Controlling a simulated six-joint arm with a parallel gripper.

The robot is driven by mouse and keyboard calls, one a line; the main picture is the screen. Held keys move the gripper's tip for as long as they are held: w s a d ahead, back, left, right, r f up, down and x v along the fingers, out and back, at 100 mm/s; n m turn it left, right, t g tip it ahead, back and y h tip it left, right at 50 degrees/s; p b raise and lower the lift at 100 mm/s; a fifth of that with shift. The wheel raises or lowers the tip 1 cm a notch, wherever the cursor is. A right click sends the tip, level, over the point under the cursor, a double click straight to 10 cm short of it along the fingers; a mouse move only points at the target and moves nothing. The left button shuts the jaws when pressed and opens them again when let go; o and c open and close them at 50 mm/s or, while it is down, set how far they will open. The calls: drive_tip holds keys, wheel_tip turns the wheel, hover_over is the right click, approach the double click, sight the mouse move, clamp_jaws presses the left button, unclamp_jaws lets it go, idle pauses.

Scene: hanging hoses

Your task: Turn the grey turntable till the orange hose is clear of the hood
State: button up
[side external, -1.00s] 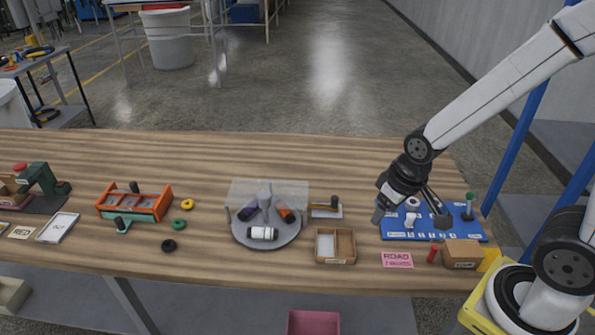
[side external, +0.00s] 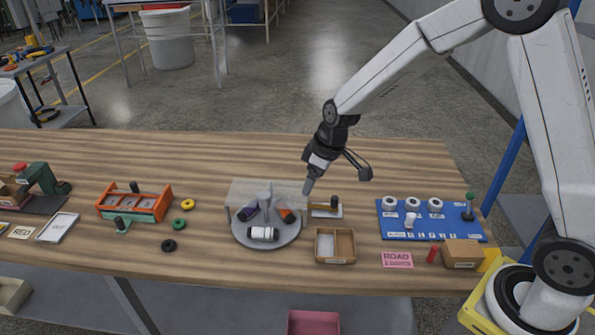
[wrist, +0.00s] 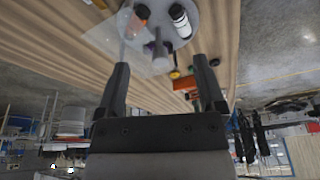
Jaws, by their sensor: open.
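The grey turntable (side external: 269,239) stands on the table with a clear hood (side external: 250,190) over its back part. The orange hose (side external: 286,214) lies at the turntable's right, under or at the hood's edge; I cannot tell which. A dark purple hose (side external: 246,212) is at the left, and a white and black one (side external: 263,234) is at the front, outside the hood. A grey post (side external: 267,198) stands at the centre. My gripper (side external: 308,188) is above and right of the turntable, apart from it. In the wrist view my gripper (wrist: 160,78) is open and empty, with the turntable (wrist: 203,10) beyond.
A small board with a dark knob (side external: 326,210) and a wooden box (side external: 335,246) stand right of the turntable. A blue board with white rings (side external: 430,222) is farther right. Yellow, green and black rings (side external: 179,224) and an orange rack (side external: 135,203) are left. Bare table lies behind.

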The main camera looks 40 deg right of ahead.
sight(265, 194)
drive_tip(key=w+a+f+n, duration=0.1)
drive_tip(key=w+f+n, duration=0.1)
drive_tip(key=w, duration=0.3)
drive_tip(key=w+a+f+n+y, duration=0.1)
drive_tip(key=w+a+f+n, duration=0.1)
drive_tip(key=w, duration=0.4)
drive_tip(key=shift+y, duration=0.3)
drive_tip(key=shift+f, duration=0.1)
drive_tip(key=shift+x, duration=3.8)
drive_tip(key=shift+w, duration=0.15)
drive_tip(key=shift+c, duration=0.2)
drive_tip(key=shift+d, duration=0.1)
clamp_jaws()
